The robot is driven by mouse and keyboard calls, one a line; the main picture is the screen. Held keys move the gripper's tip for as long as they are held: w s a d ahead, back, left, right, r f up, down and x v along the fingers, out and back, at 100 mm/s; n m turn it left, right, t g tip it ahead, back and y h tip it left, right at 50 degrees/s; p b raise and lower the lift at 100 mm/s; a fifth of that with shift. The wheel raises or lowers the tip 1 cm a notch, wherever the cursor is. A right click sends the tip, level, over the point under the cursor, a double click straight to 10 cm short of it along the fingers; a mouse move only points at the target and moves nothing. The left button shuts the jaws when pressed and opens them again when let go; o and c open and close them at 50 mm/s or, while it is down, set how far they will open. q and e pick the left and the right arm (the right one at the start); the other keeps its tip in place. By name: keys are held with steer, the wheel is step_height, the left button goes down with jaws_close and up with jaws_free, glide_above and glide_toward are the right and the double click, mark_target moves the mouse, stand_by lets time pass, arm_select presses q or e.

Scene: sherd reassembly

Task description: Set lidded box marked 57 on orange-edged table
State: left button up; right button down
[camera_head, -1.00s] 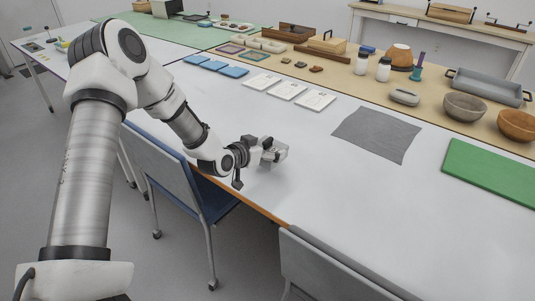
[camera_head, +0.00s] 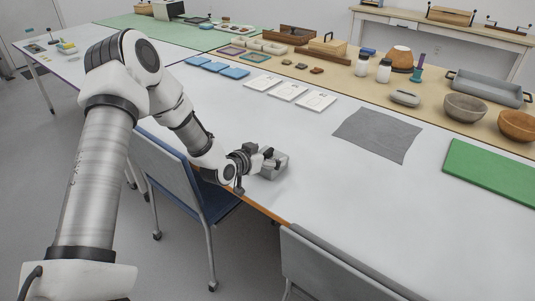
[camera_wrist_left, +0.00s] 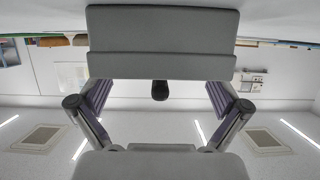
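A small grey lidded box (camera_head: 274,168) is at the near edge of the orange-edged table (camera_head: 345,195), low over its white top or touching it; I cannot tell which. My left gripper (camera_head: 268,158) has its fingers at the box's two sides and appears shut on it. In the left wrist view the box (camera_wrist_left: 160,30) fills the top middle, with a dark knob (camera_wrist_left: 160,90) on its lid. The ridged finger pads of the left gripper (camera_wrist_left: 160,95) line up with the box's sides, and the box hides their tips. No number is readable. My right gripper is out of view.
White cards (camera_head: 288,91), a grey cloth (camera_head: 376,134) and a green mat (camera_head: 492,170) lie farther back and right. Bowls (camera_head: 465,107) and a grey tray (camera_head: 488,87) stand beyond. Chairs (camera_head: 178,170) line the near edge. The tabletop right of the box is clear.

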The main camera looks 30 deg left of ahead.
arm_select(q)
steer(key=shift+s+d+f, duration=0.15)
steer(key=shift+s+f, duration=0.2)
steer(key=shift+f, duration=0.35)
steer(key=shift+w+r+p, duration=0.15)
steer(key=shift+r+p, duration=0.4)
steer(key=shift+r, duration=0.1)
steer(key=shift+s, duration=0.35)
steer(key=a+r+p+v, duration=0.1)
steer(key=p+v, duration=0.3)
steer(key=v, duration=0.6)
steer(key=s+d+f+g, duration=0.8)
steer(key=s+d+f, duration=0.25)
steer(key=f, duration=0.35)
steer(key=s+d+f+g, duration=0.2)
steer(key=s+f+g, duration=0.1)
steer(key=s, duration=0.5)
steer(key=s+d+f+n+g+y, duration=0.1)
steer(key=s+d+f+g, duration=0.1)
steer(key=s+f, duration=0.3)
steer(key=s+d, duration=0.1)
steer(key=s, duration=0.2)
steer(key=shift+s+f+g, duration=0.25)
steer(key=shift+f+g, duration=0.15)
